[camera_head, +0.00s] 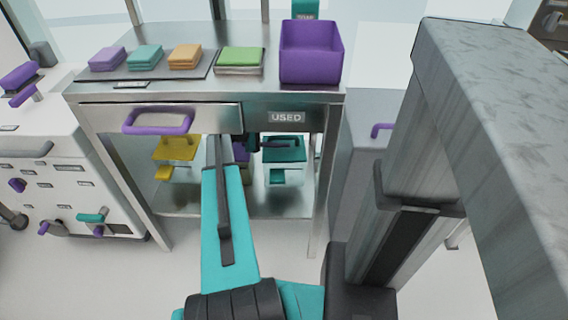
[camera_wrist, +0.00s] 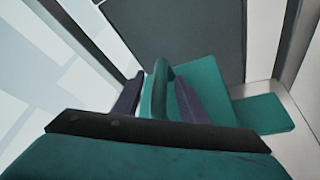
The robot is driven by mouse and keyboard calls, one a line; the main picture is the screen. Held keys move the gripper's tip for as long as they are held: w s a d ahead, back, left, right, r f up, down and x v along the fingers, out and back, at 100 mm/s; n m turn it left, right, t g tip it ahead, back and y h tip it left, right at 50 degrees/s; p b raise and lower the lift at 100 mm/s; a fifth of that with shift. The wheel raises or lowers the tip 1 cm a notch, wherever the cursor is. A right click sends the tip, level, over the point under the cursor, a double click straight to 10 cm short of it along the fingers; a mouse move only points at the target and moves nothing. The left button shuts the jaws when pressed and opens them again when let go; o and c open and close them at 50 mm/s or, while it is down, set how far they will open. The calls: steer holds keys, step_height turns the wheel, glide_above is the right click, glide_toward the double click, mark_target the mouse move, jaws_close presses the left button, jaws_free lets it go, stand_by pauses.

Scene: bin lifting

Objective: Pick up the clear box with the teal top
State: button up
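The clear box with the teal top (camera_head: 284,155) stands on the lower shelf of the metal table, at the right; a small teal tab shows on its front. In the wrist view its teal top (camera_wrist: 212,92) carries a raised teal handle (camera_wrist: 160,85). My gripper (camera_head: 280,144) reaches under the tabletop to this box. In the wrist view the two dark fingers of my gripper (camera_wrist: 160,98) stand on either side of the handle. The fingers are close to the handle, but whether they press on it is unclear. My wrist hides the near part of the top.
A box with a yellow top (camera_head: 177,148) and a partly hidden purple one (camera_head: 241,152) stand to the left on the lower shelf (camera_head: 190,198). The table's drawer front with its purple handle (camera_head: 158,121) overhangs. A purple bin (camera_head: 311,62) stands on top. A table leg is right of the box.

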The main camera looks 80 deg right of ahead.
steer(key=shift+s+d+f, duration=0.1)
steer(key=shift+s+d, duration=0.05)
steer(key=shift+s, duration=0.15)
stand_by(0.4)
jaws_close()
stand_by(1.2)
